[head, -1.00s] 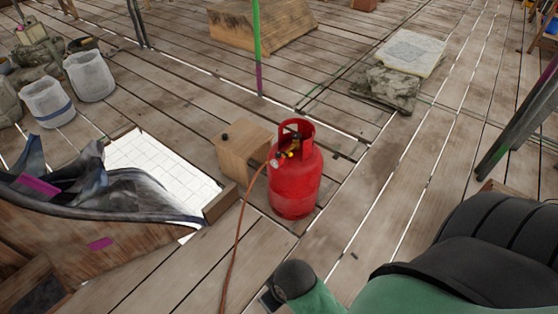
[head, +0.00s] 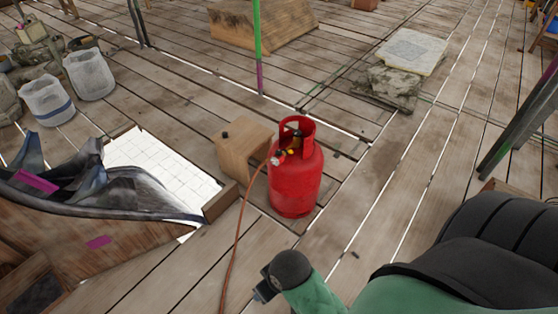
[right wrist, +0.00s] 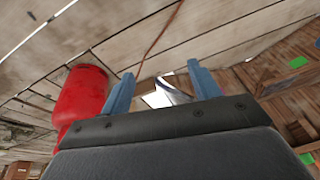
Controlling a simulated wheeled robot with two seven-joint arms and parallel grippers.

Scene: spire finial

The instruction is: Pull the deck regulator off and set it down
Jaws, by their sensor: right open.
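A red gas cylinder (head: 294,185) stands upright on the plank deck in the middle of the head view. The regulator (head: 279,158), with a small yellow part beside it, sits at the cylinder's valve inside the collar, and an orange hose (head: 236,232) runs from it down toward the front. In the right wrist view the cylinder (right wrist: 82,95) is at the left and the hose (right wrist: 160,40) at the top; the regulator is not seen there. My right gripper (right wrist: 164,84) is open and empty, its two blue fingers apart, short of the cylinder. My left gripper is out of view.
A wooden block (head: 241,150) with a dark knob stands just left of the cylinder. A white gridded opening or panel (head: 160,170) and a dark crumpled sheet (head: 120,195) lie farther left. White buckets (head: 88,76) stand at the back left. Deck right of the cylinder is clear.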

